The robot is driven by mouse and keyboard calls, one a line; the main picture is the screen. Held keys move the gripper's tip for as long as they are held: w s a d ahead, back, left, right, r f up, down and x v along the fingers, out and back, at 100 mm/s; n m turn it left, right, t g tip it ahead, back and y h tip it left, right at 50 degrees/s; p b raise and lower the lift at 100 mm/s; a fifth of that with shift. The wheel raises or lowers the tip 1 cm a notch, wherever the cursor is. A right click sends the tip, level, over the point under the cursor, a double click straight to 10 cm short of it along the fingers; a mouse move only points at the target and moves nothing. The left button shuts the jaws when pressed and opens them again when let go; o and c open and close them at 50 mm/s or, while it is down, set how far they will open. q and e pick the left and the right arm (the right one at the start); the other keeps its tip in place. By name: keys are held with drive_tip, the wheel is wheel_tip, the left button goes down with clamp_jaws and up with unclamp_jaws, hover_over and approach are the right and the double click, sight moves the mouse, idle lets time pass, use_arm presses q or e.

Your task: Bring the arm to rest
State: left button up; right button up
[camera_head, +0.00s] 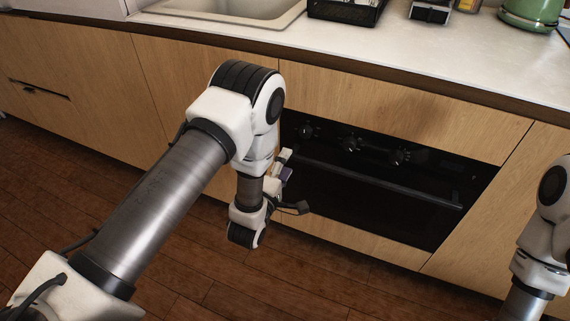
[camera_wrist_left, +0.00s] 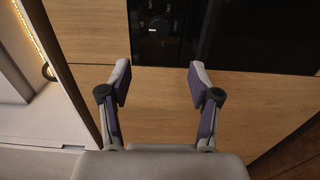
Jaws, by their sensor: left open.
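My left arm (camera_head: 165,205) comes in from the left in the head view and bends down in front of the oven. My left gripper (camera_head: 287,168) is partly hidden behind its own wrist there. In the left wrist view the left gripper (camera_wrist_left: 158,85) is open, with its two fingers apart and nothing between them. It faces the wooden front (camera_wrist_left: 165,105) and the black oven panel with a knob. Part of my right arm (camera_head: 545,235) shows at the right edge of the head view; its gripper is out of view.
The black oven (camera_head: 380,195) with knobs and a handle bar is close to the left gripper. Above is a pale counter (camera_head: 390,55) with a sink (camera_head: 235,8), a dark rack (camera_head: 345,10) and a green pot (camera_head: 530,12). The wooden floor (camera_head: 60,190) in front is clear.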

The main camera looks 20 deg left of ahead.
idle(0.4)
use_arm(q)
drive_tip(key=s+a+f+m+g+y, duration=0.1)
drive_tip(key=s+a+f+m+g, duration=0.3)
drive_tip(key=s+f+g, duration=0.65)
drive_tip(key=s+f+m+g, duration=0.4)
drive_tip(key=s+m, duration=0.2)
drive_tip(key=s, duration=0.5)
drive_tip(key=s+f+m+g, duration=0.3)
drive_tip(key=s+m, duration=0.3)
drive_tip(key=s, duration=0.6)
wheel_tip(320, 180, up, 16)
drive_tip(key=m+p, duration=0.1)
drive_tip(key=p, duration=1.5)
drive_tip(key=shift+d+f, duration=0.15)
drive_tip(key=shift+w+m+g, duration=0.1)
drive_tip(key=shift+m+g, duration=0.15)
drive_tip(key=shift+m, duration=0.05)
